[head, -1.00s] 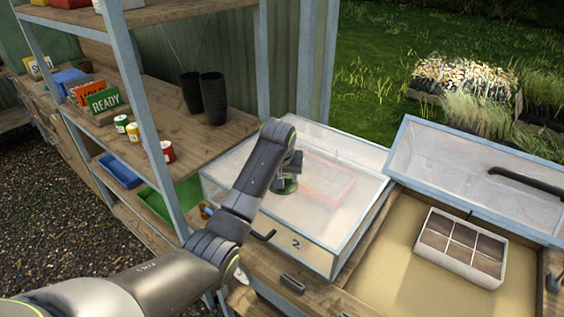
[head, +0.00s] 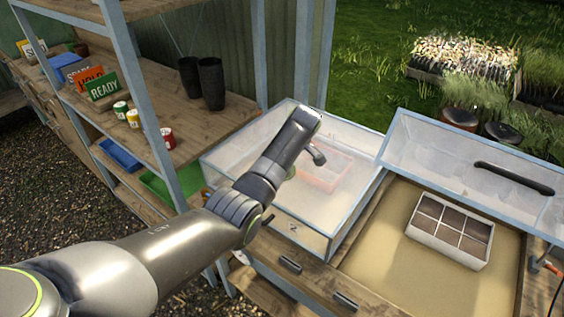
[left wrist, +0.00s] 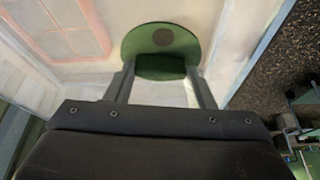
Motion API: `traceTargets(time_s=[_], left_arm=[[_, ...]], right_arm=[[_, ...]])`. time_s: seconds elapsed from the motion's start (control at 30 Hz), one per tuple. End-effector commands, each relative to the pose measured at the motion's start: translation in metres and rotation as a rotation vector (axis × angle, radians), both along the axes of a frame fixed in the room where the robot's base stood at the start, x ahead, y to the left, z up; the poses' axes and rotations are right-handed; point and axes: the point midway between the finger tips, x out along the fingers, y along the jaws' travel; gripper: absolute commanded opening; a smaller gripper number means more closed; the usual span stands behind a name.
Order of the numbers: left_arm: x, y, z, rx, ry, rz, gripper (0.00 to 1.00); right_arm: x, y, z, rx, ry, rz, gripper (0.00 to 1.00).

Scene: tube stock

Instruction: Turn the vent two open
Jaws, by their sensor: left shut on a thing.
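The closed frame marked 2 (head: 293,227) has a clear lid (head: 240,140) in a pale blue-grey rim. In the left wrist view, its vent is a round green disc (left wrist: 138,43) with a dark spot and a green knob (left wrist: 160,68) at the near edge. My left gripper (left wrist: 160,74) is shut on this knob, one finger on each side. In the head view my left arm reaches over the lid, and its links hide the vent and most of the gripper.
A reddish tray (head: 325,172) shows under the lid. To the right, an open frame holds a white divided tray (head: 448,232), its lid (head: 480,170) propped up behind. Wooden shelving (head: 150,90) with signs, tins and black pots stands left.

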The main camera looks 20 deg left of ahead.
Motion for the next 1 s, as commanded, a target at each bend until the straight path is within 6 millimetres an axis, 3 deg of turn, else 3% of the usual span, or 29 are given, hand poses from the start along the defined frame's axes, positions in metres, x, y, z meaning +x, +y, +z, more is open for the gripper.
traceTargets(time_s=[0.33,0.9,0.93,1.0], left_arm=[[0.0019,0.0001,0.0005,0.000,-0.004,0.148,0.26],[0.0017,0.0001,0.0010,0.000,-0.003,0.179,0.26],[0.0017,0.0001,0.0010,0.000,-0.003,0.179,0.52],[0.0016,0.0000,0.0009,0.000,-0.003,0.179,0.61]], right_arm=[[0.0001,0.0000,-0.0083,0.000,0.000,0.000,0.00],[0.0004,0.0003,-0.0090,0.000,-0.001,0.000,0.00],[0.0004,0.0003,-0.0090,0.000,-0.001,0.000,0.00],[0.0004,0.0004,-0.0090,0.001,-0.001,0.000,0.00]])
